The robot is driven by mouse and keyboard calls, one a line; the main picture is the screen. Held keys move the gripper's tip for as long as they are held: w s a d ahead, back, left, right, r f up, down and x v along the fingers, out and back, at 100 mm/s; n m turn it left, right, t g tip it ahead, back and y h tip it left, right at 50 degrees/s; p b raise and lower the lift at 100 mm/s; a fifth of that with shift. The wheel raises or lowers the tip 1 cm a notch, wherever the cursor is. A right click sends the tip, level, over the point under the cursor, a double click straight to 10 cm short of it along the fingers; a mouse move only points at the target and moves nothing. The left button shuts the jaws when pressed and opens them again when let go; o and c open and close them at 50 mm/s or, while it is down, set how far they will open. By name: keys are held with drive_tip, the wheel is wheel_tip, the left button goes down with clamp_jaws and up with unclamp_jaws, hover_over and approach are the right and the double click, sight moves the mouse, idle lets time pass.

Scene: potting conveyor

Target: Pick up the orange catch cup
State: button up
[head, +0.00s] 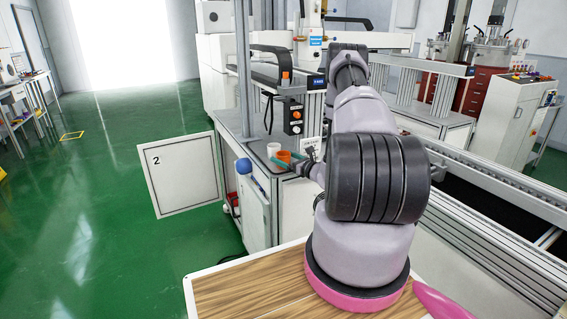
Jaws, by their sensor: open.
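The orange catch cup (282,156) stands upright on the dark worktop of the machine, left of the middle in the head view. My gripper (286,160) is open at the cup, with its two teal-tipped fingers reaching in from the right. One finger shows on the near side of the cup and the other near its right side. At this size I cannot tell whether the fingers touch the cup.
A white cup (273,149) stands just left of the orange cup. A control box (294,118) with an orange button hangs behind them. A white panel marked 2 (182,176) is at the left. The green floor (110,230) at the left is clear.

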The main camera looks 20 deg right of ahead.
drive_tip(key=c, duration=1.3)
drive_tip(key=shift+c, duration=0.2)
drive_tip(key=shift+r, duration=0.15)
